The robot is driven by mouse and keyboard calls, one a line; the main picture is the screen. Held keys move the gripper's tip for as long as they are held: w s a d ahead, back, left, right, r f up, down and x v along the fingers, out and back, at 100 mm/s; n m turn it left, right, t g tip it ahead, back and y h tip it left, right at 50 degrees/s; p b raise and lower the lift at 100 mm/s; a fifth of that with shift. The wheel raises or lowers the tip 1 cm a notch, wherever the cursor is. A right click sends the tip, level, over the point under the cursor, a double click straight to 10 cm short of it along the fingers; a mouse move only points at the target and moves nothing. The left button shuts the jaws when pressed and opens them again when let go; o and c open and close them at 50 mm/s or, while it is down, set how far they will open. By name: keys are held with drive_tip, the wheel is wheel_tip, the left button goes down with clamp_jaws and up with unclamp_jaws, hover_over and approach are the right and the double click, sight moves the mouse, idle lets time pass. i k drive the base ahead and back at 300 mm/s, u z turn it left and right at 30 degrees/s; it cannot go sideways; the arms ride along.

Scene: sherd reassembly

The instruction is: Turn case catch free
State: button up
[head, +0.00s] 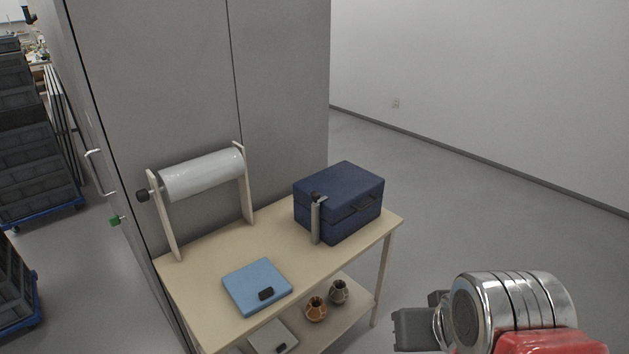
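A dark blue case (350,187) with its lid down stands at the right end of the table. A grey upright catch (315,223) with a black pivot (317,197) at its top runs down the case's left front side, across the lid seam. A dark handle (367,203) is on the front right face. My gripper (405,330) is at the bottom right, off the table and well apart from the case. Only part of it shows beside my arm's silver link, and its finger gap cannot be made out.
The wooden table (225,262) also bears a light blue flat box (250,282) and a roll of film (203,173) on a stand. Two small pots (316,309) sit on the lower shelf. A grey cabinet (280,80) stands behind. The floor to the right is clear.

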sight(316, 195)
drive_tip(key=u, duration=0.5)
drive_tip(key=i, duration=0.9)
drive_tip(key=u, duration=0.65)
